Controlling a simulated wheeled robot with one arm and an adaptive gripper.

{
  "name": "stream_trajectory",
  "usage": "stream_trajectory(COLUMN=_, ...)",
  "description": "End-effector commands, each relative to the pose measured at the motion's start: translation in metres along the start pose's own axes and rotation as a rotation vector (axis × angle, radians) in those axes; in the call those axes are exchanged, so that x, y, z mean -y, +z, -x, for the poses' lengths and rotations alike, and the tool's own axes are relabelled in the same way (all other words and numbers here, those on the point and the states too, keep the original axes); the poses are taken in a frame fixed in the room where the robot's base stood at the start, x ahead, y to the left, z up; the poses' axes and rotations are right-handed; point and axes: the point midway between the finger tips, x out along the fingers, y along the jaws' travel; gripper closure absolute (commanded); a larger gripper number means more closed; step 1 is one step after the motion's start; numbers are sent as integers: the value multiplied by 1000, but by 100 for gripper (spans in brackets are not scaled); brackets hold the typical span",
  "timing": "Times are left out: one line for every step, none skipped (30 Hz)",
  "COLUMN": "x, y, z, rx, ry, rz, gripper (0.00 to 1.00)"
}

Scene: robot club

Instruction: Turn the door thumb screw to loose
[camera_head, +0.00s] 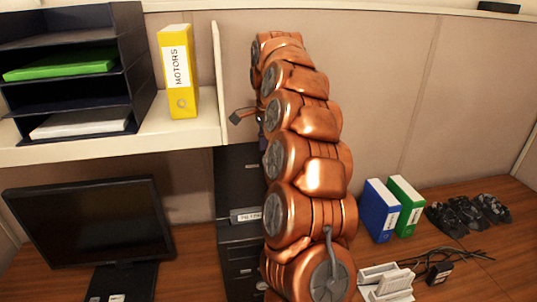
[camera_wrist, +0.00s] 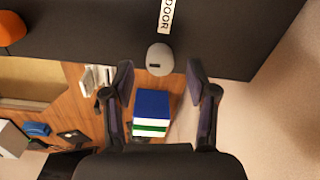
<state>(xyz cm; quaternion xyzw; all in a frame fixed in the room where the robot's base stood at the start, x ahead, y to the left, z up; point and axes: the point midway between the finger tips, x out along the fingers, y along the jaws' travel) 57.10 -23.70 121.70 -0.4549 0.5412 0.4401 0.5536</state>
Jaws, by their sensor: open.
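The door thumb screw (camera_wrist: 160,59) is a pale grey, rounded knob with a small dark mark on its side. In the wrist view it sits on a dark panel (camera_wrist: 90,35), just below a white label (camera_wrist: 166,15) reading DOOR. My gripper (camera_wrist: 159,72) is open and empty, with one dark finger on each side of the knob in the picture. I see no contact with the knob, and the depth between them is hard to judge. In the head view my copper arm hides the thumb screw.
A black cabinet (camera_head: 240,185) stands behind my arm beside a monitor (camera_head: 90,235). A yellow MOTORS binder (camera_head: 179,75) and a black tray rack (camera_head: 130,60) are on the shelf. Blue (camera_head: 380,212) and green (camera_head: 405,205) binders, cables and dark objects occupy the right desk.

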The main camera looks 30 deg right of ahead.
Motion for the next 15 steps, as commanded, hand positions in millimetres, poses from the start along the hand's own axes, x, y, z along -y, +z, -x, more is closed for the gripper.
stream_trajectory(x=-1, y=-1, z=-2, rx=0, ry=3, rz=-1, gripper=43)
stream_trajectory(x=0, y=-1, z=-5, rx=0, ry=3, rz=-2, gripper=43)
stream_trajectory(x=0, y=-2, z=-8, rx=0, ry=2, rz=-2, gripper=43)
stream_trajectory(x=0, y=-2, z=-10, rx=-1, ry=2, rz=-2, gripper=43)
stream_trajectory(x=0, y=-2, z=-12, rx=-1, ry=3, rz=-2, gripper=43)
stream_trajectory(x=0, y=-2, z=-15, rx=-1, ry=4, rz=-2, gripper=43)
stream_trajectory(x=-1, y=-2, z=-17, rx=0, ry=4, rz=-2, gripper=43)
stream_trajectory(x=-1, y=-2, z=-18, rx=0, ry=4, rz=-3, gripper=43)
stream_trajectory(x=-1, y=-2, z=-20, rx=0, ry=4, rz=-3, gripper=43)
stream_trajectory(x=-1, y=-2, z=-21, rx=0, ry=3, rz=-4, gripper=43)
stream_trajectory(x=-1, y=-3, z=-22, rx=0, ry=3, rz=-4, gripper=43)
stream_trajectory(x=0, y=-3, z=-23, rx=0, ry=2, rz=-4, gripper=43)
stream_trajectory(x=0, y=-3, z=-23, rx=0, ry=1, rz=-4, gripper=43)
stream_trajectory(x=0, y=-3, z=-24, rx=0, ry=1, rz=-4, gripper=43)
stream_trajectory(x=0, y=-3, z=-24, rx=0, ry=0, rz=-4, gripper=43)
